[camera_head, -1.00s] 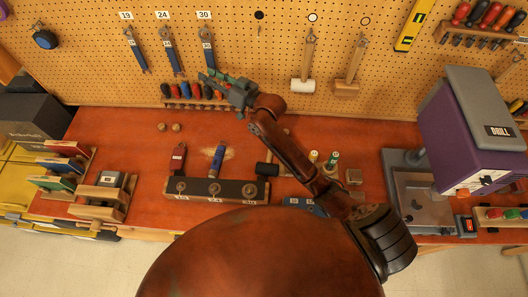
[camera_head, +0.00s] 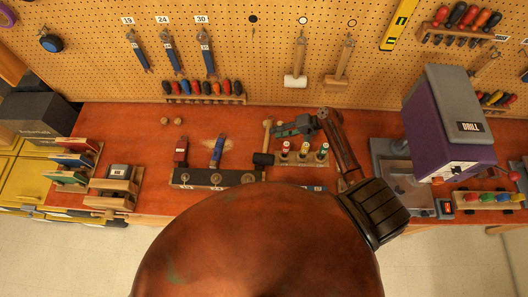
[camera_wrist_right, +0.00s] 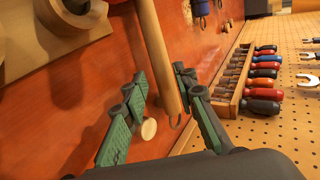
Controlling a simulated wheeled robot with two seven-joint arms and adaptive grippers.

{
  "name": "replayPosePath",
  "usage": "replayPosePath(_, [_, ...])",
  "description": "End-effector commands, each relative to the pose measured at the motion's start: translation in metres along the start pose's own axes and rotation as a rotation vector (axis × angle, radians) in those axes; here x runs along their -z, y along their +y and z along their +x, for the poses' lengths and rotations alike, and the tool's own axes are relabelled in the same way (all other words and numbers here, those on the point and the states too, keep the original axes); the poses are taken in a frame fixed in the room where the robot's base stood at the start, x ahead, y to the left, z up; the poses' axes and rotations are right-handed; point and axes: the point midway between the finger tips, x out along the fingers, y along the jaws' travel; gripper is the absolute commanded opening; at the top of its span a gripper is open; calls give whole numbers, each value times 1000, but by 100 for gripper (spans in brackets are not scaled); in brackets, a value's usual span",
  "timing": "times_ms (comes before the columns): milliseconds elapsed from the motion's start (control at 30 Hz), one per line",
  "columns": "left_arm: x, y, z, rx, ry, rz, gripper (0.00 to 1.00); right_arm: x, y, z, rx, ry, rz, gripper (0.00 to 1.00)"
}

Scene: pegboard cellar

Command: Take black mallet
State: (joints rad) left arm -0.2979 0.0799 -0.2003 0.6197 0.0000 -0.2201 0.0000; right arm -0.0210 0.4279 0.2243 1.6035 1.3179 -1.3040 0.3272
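The black mallet (camera_head: 262,159) lies on the red-orange bench, its black head toward me and its pale wooden handle (camera_head: 267,136) pointing to the pegboard. My right gripper (camera_head: 279,131) is just right of the handle in the head view. In the right wrist view its green-padded fingers (camera_wrist_right: 160,110) are open, one on each side of the wooden handle (camera_wrist_right: 155,45). I cannot tell whether either finger touches it. The mallet head is not seen in the wrist view. My left gripper is not in view.
A wooden rack (camera_head: 303,159) with several coloured-top pieces stands right of the mallet. A dark-topped block (camera_head: 200,178) is at its left. A screwdriver rack (camera_head: 205,99) runs along the pegboard. A purple drill press (camera_head: 440,135) stands further right.

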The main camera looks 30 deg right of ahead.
Motion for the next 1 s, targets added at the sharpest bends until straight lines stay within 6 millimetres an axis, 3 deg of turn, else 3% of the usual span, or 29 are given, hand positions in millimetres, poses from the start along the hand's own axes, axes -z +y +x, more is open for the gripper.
replayPosePath(200, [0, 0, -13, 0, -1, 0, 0, -1, -4, 30, 1, -1, 1, 26])
replayPosePath(500, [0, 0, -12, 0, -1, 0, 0, -1, -2, 36, -1, 0, -1, 26])
replayPosePath(900, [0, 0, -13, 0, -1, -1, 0, 0, -2, 36, -1, 0, -1, 0])
replayPosePath(1000, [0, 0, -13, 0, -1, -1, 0, 0, -2, 36, -1, 1, -1, 0])
